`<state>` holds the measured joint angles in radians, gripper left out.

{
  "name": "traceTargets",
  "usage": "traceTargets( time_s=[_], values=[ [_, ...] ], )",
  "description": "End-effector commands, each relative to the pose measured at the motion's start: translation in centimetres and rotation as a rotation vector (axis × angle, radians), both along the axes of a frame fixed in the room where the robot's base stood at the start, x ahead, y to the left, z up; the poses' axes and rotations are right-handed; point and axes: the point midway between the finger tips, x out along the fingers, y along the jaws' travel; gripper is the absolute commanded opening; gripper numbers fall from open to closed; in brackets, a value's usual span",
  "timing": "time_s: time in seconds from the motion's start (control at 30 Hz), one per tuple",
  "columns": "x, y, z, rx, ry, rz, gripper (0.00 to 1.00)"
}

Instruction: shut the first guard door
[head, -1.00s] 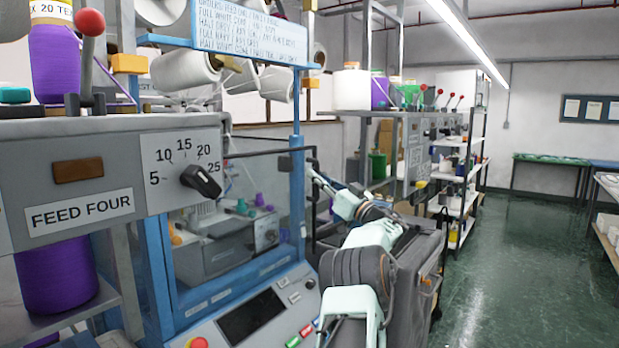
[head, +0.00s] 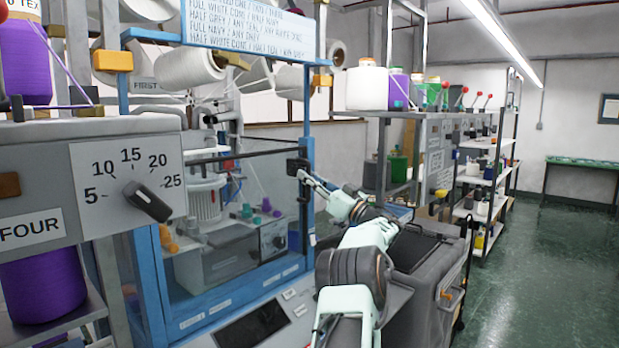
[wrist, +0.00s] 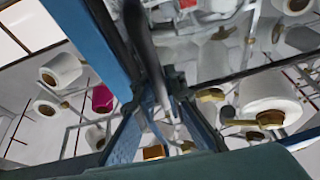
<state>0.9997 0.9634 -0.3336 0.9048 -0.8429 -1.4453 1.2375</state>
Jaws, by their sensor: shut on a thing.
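The first guard door is a clear pane (head: 235,195) across the front of the blue-framed machine below the "FIRST" label. Its dark handle (head: 304,208) is beside the right blue post (head: 308,130). My gripper (head: 300,172) is at the upper part of this handle and is shut on it. In the wrist view the dark handle bar (wrist: 148,45) runs up from between my fingers (wrist: 165,105). The door's edge looks close to the right post; I cannot tell whether a gap is left.
A control panel (head: 255,322) juts out below the door. The "FEED FOUR" box (head: 95,190) with its dial is at the left. A shelf rack (head: 485,170) stands behind at the right. The green floor (head: 540,270) at the right is clear.

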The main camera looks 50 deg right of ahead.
Motion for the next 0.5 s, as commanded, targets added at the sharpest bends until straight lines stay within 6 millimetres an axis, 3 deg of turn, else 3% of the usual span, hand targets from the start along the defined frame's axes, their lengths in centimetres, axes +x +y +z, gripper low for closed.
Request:
traceTargets(
  time_s=[0.03, 0.5],
  values=[
    [-0.12, -0.08, 0.75, -0.002, -0.01, -0.003, 0.0],
    [0.27, 0.19, 0.9, -0.004, -0.01, 0.003, 0.0]
  ],
)
